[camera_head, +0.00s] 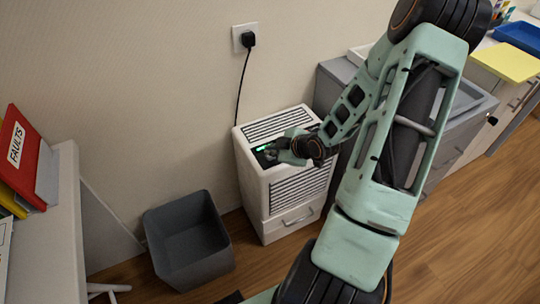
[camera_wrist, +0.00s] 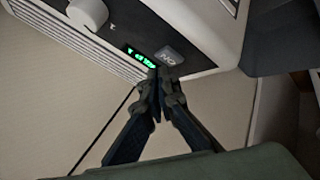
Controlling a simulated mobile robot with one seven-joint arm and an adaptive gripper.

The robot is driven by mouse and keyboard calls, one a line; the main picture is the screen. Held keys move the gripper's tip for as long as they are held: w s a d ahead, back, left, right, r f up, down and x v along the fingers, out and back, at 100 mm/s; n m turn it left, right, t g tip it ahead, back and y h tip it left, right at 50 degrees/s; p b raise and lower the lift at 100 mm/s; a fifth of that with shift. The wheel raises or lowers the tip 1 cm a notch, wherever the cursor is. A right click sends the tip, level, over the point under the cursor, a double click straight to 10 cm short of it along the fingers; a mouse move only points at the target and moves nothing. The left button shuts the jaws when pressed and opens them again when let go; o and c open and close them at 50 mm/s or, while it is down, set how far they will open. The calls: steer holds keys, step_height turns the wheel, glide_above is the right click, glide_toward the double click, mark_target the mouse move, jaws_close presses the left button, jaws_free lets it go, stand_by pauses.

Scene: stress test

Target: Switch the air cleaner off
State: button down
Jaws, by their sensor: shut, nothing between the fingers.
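The air cleaner (camera_head: 288,185) is a white box with dark grilles, standing upright against the wall. Its dark top panel (camera_wrist: 118,25) shows in the wrist view with a lit green display (camera_wrist: 140,57), a grey button (camera_wrist: 169,56) marked "ON" upside down, and a white round knob (camera_wrist: 88,13). My gripper (camera_wrist: 160,74) is shut and empty, its tips by the lower edge of the button, beside the display. I cannot tell whether they touch it. In the head view my gripper (camera_head: 277,152) is over the cleaner's top and hides part of the panel.
A black plug (camera_head: 248,40) sits in the wall socket, its cord running down behind the cleaner. A dark grey bin (camera_head: 188,240) stands on the floor to the left. A grey cabinet (camera_head: 330,88) stands close on the right. A red "FAULTS" binder (camera_head: 20,150) is at far left.

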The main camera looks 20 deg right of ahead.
mark_target(271, 157)
stand_by(0.3)
steer(key=shift+f+b, duration=0.45)
steer(key=shift+f, duration=0.15)
stand_by(0.4)
steer(key=shift+r+p, duration=0.4)
steer(key=shift+r, duration=0.2)
steer(key=shift+r, duration=0.1)
step_height(271, 157, up, 6)
steer(key=p, duration=0.5)
